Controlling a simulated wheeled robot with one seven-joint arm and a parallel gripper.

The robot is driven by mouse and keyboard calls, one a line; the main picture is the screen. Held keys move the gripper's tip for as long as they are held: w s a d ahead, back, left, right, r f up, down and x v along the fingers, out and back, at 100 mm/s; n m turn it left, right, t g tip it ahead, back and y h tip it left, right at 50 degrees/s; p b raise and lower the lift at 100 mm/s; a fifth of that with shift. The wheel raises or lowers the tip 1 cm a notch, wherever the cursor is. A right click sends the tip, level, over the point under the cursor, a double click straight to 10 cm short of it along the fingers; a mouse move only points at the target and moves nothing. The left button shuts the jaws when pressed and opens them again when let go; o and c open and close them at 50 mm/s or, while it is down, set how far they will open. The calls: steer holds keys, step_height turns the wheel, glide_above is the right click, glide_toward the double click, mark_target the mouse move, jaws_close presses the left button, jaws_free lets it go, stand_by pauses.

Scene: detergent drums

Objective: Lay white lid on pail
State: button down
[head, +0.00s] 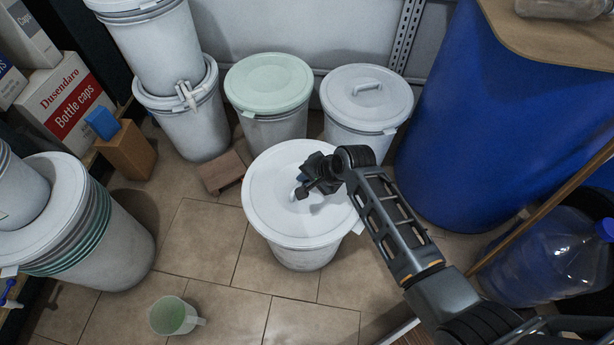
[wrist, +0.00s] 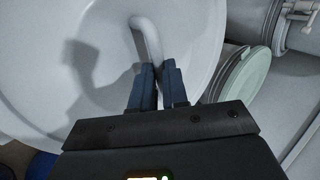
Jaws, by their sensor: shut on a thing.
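The white lid (head: 275,190) is at the top of the white pail (head: 303,258), in the middle of the head view. The lid covers the pail's opening from this angle; I cannot tell whether its rim is fully seated. My gripper (head: 302,192) is over the lid's middle, shut on the lid's handle. In the wrist view the two fingers (wrist: 160,85) close on the curved white handle (wrist: 146,38), and the lid (wrist: 60,75) fills much of the picture. The fingers and arm hide part of the handle and the lid's right side.
Behind stand a pail with a pale green lid (head: 268,82) and another white-lidded pail (head: 366,97). A wooden block (head: 222,172) lies left of the pail. A green jug (head: 174,315) is on the floor in front. A blue drum (head: 490,120) is at right.

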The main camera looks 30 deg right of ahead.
steer(key=c, duration=0.6)
jaws_free()
steer(key=shift+r, duration=0.15)
step_height(320, 180, up, 7)
steer(key=p, duration=0.7)
stand_by(0.4)
steer(key=shift+f, duration=0.2)
